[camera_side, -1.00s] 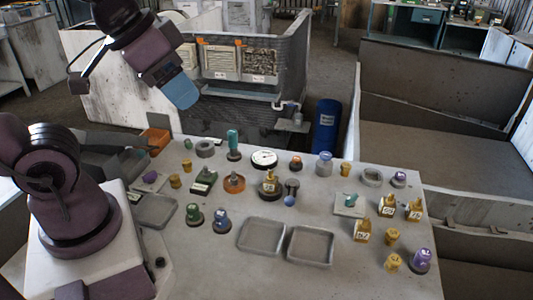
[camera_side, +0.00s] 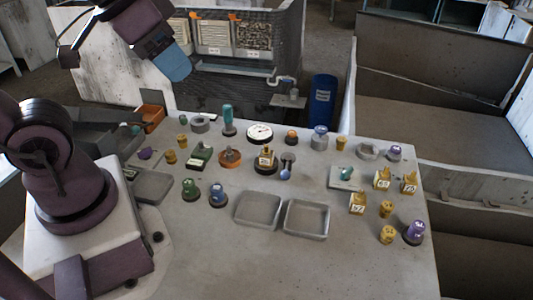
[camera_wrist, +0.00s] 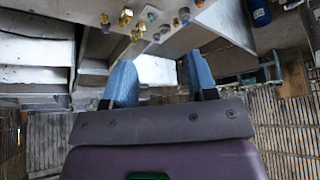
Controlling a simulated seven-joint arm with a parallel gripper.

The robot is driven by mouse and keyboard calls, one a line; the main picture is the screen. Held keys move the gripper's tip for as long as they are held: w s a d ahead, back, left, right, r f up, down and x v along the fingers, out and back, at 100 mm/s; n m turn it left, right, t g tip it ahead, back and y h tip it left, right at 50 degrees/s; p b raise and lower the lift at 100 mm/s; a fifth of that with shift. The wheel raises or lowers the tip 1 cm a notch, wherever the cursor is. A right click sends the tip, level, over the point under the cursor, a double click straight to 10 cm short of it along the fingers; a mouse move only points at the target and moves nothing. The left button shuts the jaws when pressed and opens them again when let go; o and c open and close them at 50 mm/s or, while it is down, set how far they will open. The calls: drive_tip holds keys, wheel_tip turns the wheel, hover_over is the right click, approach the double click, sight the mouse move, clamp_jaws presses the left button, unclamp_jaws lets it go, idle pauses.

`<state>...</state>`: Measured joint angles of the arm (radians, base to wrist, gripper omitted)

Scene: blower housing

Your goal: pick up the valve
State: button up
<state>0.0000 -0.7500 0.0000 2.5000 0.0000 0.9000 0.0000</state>
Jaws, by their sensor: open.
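Many small parts stand on the grey table (camera_side: 330,265), and I cannot say for certain which is the valve. Candidates are a green block-like part (camera_side: 199,156) left of centre, a brass part on a dark round base (camera_side: 266,160) at the centre, and a teal piece on a pale plate (camera_side: 346,174) at the right. My gripper (camera_side: 176,66) is high above and behind the table's back left edge, far from all of them. In the wrist view my gripper (camera_wrist: 158,62) has its two blue fingers wide apart with nothing between them.
Two empty grey trays, left (camera_side: 258,223) and right (camera_side: 306,231), sit at the middle front. A white-faced dial (camera_side: 260,133) and purple-topped parts stand among the others. An orange bin (camera_side: 151,115) is at the back left.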

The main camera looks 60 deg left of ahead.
drive_tip(key=shift+c, duration=0.2)
drive_tip(key=shift+c, duration=0.7)
